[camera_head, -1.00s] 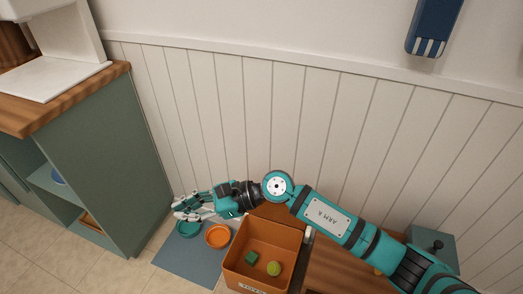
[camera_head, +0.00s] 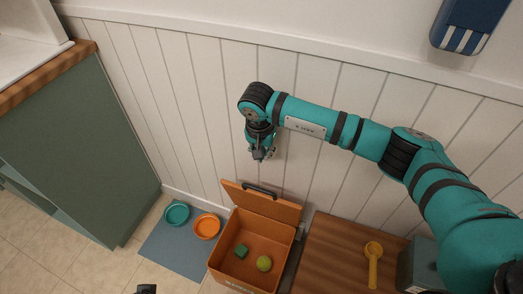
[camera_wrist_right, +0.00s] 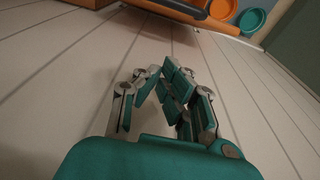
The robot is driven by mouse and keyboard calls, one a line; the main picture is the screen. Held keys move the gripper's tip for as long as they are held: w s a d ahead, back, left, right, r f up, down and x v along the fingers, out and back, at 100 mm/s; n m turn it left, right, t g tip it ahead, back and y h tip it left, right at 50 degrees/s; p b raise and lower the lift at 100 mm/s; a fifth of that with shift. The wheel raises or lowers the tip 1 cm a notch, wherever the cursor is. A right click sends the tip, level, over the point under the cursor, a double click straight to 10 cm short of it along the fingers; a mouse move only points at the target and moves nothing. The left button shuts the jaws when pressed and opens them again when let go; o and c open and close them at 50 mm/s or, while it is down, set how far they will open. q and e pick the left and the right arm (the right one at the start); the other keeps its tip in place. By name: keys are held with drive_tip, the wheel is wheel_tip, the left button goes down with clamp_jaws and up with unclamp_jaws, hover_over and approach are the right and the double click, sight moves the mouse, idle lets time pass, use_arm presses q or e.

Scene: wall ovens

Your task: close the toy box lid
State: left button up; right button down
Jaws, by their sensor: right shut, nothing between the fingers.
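The toy box (camera_head: 225,252) is an orange open bin on the floor. A green cube (camera_head: 241,251) and a yellow-green ball (camera_head: 264,263) lie in it. Its lid (camera_head: 275,207) stands raised at the back, near the wall, with a dark handle (camera_head: 260,189) at its top edge. My right gripper (camera_head: 259,157) points down above the lid, apart from it; it is shut and empty. In the right wrist view its fingers (camera_wrist_right: 163,95) come together, with an orange part of the box at the top. A small dark piece at the bottom edge may be my left gripper (camera_head: 147,289).
A teal bowl (camera_head: 177,214) and an orange bowl (camera_head: 207,227) sit on a blue-grey mat (camera_head: 173,253) left of the box. A wooden surface (camera_head: 329,255) with a yellow scoop (camera_head: 373,262) stands close to the right. The panelled wall is behind.

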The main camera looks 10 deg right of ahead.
use_arm(q)
wheel_tip(320, 180, up, 3)
drive_tip(key=shift+d+b, duration=0.1)
drive_tip(key=shift+b, duration=0.2)
use_arm(e)
wheel_tip(320, 180, down, 7)
drive_tip(key=s+a, duration=0.1)
drive_tip(key=s, duration=0.1)
drive_tip(key=shift+a+f, duration=0.15)
drive_tip(key=shift+a, duration=0.1)
use_arm(q)
drive_tip(key=shift+s, duration=0.1)
